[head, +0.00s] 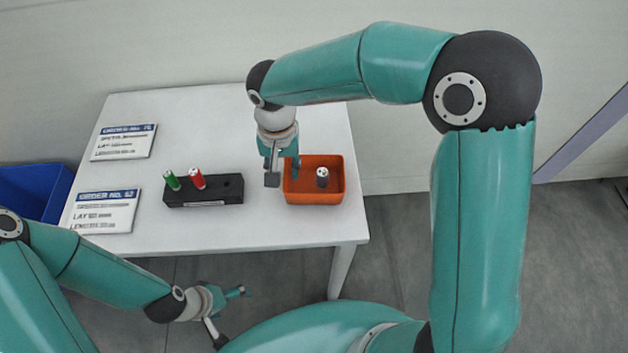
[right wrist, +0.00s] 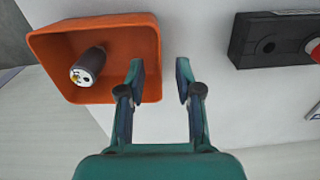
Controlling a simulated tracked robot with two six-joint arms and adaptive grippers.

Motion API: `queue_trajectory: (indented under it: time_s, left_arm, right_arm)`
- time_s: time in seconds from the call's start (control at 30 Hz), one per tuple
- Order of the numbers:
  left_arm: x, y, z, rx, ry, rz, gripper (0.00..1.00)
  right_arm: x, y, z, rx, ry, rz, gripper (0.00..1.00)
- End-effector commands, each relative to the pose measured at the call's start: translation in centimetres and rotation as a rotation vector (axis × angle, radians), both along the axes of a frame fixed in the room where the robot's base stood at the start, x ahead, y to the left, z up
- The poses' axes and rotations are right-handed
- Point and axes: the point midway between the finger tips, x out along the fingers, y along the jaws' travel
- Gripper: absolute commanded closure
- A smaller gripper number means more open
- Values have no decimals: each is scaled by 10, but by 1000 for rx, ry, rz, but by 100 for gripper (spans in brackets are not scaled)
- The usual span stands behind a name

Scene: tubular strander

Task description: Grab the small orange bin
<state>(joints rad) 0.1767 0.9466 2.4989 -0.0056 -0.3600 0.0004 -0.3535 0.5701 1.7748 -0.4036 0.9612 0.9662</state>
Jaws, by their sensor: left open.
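The small orange bin (head: 334,196) stands on the right part of the white table. My right gripper (head: 283,174) is open at the bin's left side and points down. In the right wrist view the jaws (right wrist: 160,75) are apart, one finger over the bin's inside and one outside, with the bin wall (right wrist: 157,45) between them. I cannot tell whether they touch it. My left gripper (head: 232,312) is open and empty, in front of the table.
Two order cards (head: 124,142) (head: 104,212) lie at the table's left. A blue bin (head: 30,190) stands beyond the left edge.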

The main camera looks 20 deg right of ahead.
Motion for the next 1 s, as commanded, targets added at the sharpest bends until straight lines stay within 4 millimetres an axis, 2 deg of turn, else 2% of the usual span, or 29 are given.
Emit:
queue_trajectory:
  time_s: [0.33, 0.63, 0.67, 0.87, 1.0]
  left_arm:
    - [0, 0, 7, 0, 0, 0, 9]
    - [0, 0, 7, 0, 0, 0, 9]
    - [0, 0, 7, 0, 0, 0, 9]
    - [0, 0, 7, 0, 0, 0, 9]
    - [0, 0, 7, 0, 0, 0, 9]
  right_arm:
    - [1, -2, -43, -1, 4, 0, 66]
    - [1, -2, -50, 0, 1, 0, 66]
    - [1, -2, -50, 0, 1, 0, 67]
    - [1, -2, -50, 0, 1, 0, 100]
    - [1, -2, -50, 0, 1, 0, 100]
